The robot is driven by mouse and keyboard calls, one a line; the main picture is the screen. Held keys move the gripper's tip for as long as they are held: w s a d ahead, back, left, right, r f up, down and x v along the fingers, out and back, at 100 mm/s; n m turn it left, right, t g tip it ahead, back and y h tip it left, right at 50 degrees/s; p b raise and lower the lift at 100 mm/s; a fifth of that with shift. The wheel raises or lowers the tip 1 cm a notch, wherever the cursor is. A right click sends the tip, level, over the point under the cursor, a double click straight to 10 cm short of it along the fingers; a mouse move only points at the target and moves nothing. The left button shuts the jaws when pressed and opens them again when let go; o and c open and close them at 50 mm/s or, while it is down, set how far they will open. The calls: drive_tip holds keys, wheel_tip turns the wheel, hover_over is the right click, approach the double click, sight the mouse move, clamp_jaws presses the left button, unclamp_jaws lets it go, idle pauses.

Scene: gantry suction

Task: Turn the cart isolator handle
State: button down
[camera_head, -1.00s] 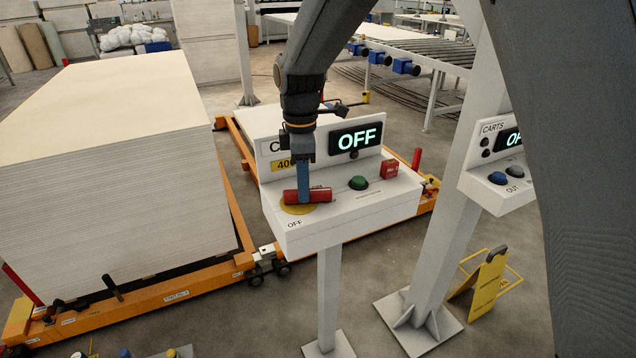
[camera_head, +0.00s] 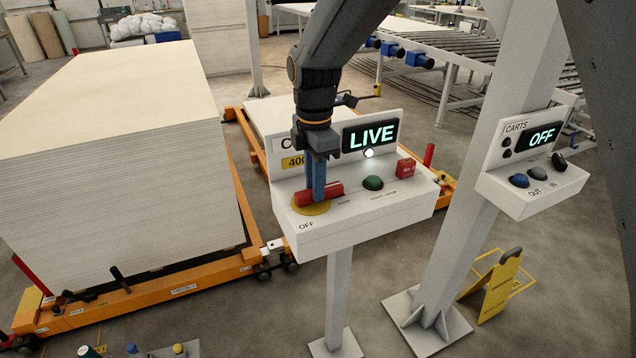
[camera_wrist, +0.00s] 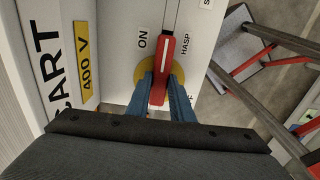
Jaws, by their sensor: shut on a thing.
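The red isolator handle (camera_head: 333,190) sits on a yellow disc (camera_head: 299,208) on top of the white control box (camera_head: 345,236). My gripper (camera_head: 316,194) points down from above and is shut on the handle, its blue fingers on either side of it. In the wrist view the handle (camera_wrist: 164,58) has a white line along it and its tip points up the picture, between the "ON" and "HASP" labels. The "OFF" label is partly hidden behind a finger. The display (camera_head: 370,136) on the box reads "LIVE", and a white lamp (camera_head: 369,153) below it is lit.
A green button (camera_head: 373,183) and a small red block (camera_head: 406,168) stand right of the handle. A second panel (camera_head: 520,187) at right reads "OFF". A sheet stack (camera_head: 120,170) on an orange cart is at left. A yellow floor sign (camera_head: 500,287) stands lower right.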

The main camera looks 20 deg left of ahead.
drive_tip(key=shift+a+r, duration=0.1)
drive_tip(key=c, duration=1.6)
unclamp_jaws()
drive_tip(key=shift+o, duration=0.2)
wheel_tip(320, 180, up, 8)
drive_tip(key=shift+f+b, duration=0.15)
drive_tip(key=shift+b, duration=1)
